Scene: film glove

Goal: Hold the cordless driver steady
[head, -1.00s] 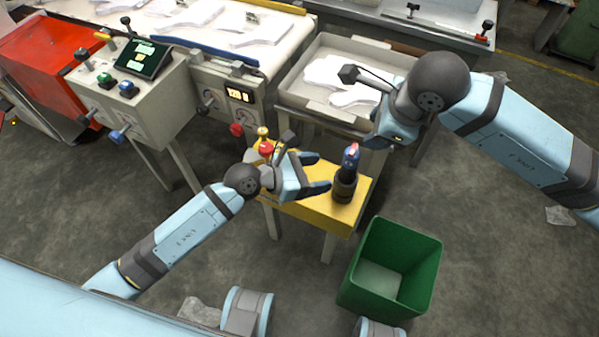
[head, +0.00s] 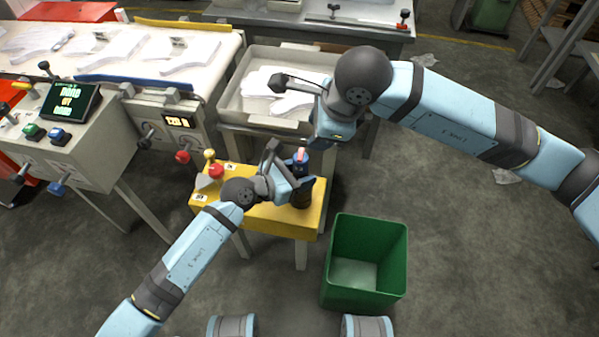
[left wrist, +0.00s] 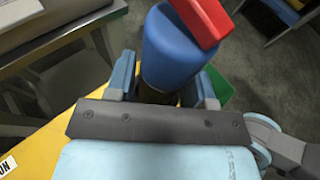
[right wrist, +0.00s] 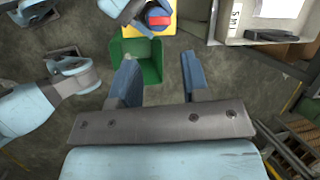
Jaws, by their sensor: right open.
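The cordless driver (head: 301,158) stands upright on the yellow-topped stand (head: 265,219), near its right end. It has a blue body, a red top and a dark lower part. In the left wrist view the driver (left wrist: 172,50) rises between the fingers of my left gripper (left wrist: 165,85), one on each side of its dark neck. These fingers stand wide apart, with a gap showing on the right side. In the head view my left gripper (head: 296,190) hides part of the driver. My right gripper (right wrist: 158,80) is open and empty, above and behind the stand.
A green bin (head: 366,258) stands on the floor right of the stand. A grey tray (head: 262,122) with white glove shapes is behind it. A control box (head: 85,150) is at left.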

